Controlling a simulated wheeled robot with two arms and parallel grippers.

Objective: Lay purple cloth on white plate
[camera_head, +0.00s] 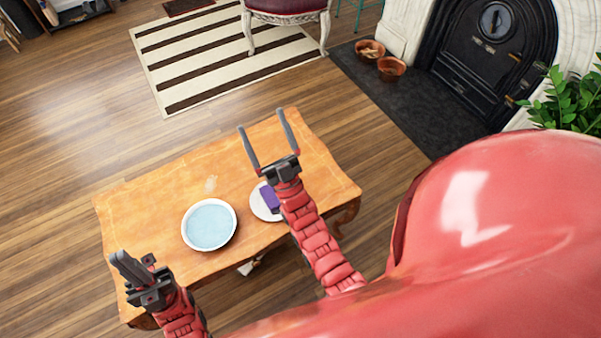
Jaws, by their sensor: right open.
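A purple cloth (268,197) lies on a small white plate (257,207) on the wooden table (145,205). My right arm partly hides both the cloth and the plate. My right gripper (267,138) is open and empty, its fingers spread and pointing past the cloth toward the table's far edge. My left gripper (127,264) is at the table's left front, apart from the cloth and plate. Its fingers lie close together, with nothing visible between them.
A larger white-rimmed dish with a pale blue inside (209,225) stands left of the small plate. A faint pale mark or small item (210,184) is behind it. The table's far left and right parts are clear. A striped rug (215,55) and chair (287,12) are beyond.

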